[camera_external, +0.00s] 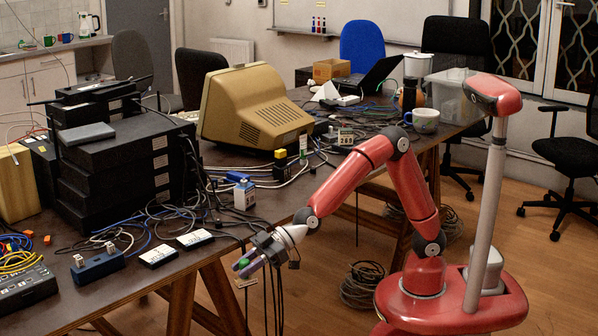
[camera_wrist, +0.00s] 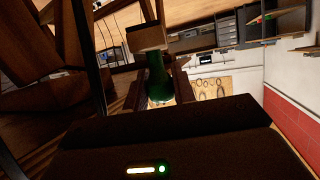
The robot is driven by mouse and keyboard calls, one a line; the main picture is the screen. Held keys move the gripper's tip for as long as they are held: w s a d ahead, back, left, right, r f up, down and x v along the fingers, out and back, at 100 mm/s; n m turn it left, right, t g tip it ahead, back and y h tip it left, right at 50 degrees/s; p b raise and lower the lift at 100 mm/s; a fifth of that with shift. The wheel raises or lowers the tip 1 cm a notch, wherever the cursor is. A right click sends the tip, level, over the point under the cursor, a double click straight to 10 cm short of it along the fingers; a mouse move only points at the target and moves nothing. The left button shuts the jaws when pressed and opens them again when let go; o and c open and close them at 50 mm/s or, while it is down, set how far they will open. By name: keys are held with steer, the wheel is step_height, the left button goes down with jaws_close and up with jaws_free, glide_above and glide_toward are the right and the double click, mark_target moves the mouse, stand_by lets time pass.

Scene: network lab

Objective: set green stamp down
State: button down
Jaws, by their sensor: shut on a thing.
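The green stamp (camera_external: 243,263) is between the fingers of my gripper (camera_external: 249,265), just off the table's front edge. In the wrist view, its dark green handle (camera_wrist: 158,75) stands between the two fingers of my gripper (camera_wrist: 159,88), which is shut on it. A brown block at the handle's far end looks like its base. A small pale piece also shows below the fingers in the external view. Two flat black-and-white pads (camera_external: 158,256) and (camera_external: 195,239) lie on the table to the left. A blue block (camera_external: 97,267) with two pale-topped pieces stands further left.
The dark table (camera_external: 125,297) has a bare strip along its front edge. Loose cables (camera_external: 180,215), stacked black devices (camera_external: 115,165), a beige monitor (camera_external: 250,105) and a small blue-and-white bottle (camera_external: 244,194) crowd the area behind. A cable coil (camera_external: 362,287) lies on the floor.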

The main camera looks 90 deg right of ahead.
steer(key=s+d+f+m+t+h, duration=0.1)
steer(key=s+d+f+m+h, duration=0.15)
steer(key=d+f, duration=0.65)
steer(key=s+d+f+m+t+h, duration=0.1)
steer(key=s+d+f+m+h, duration=0.15)
steer(key=d+f, duration=0.65)
steer(key=s+d+r+m+h+p, duration=0.1)
steer(key=d+r+m+h, duration=0.1)
steer(key=d, duration=0.6)
steer(key=s+d+r+m+g+h+p, duration=0.1)
steer(key=s+d+r+m+h, duration=0.1)
steer(key=d, duration=0.6)
steer(key=shift+d+r+h+p, duration=0.15)
steer(key=shift+r+h+p, duration=0.25)
steer(key=shift+r+h, duration=0.35)
steer(key=shift+s, duration=0.1)
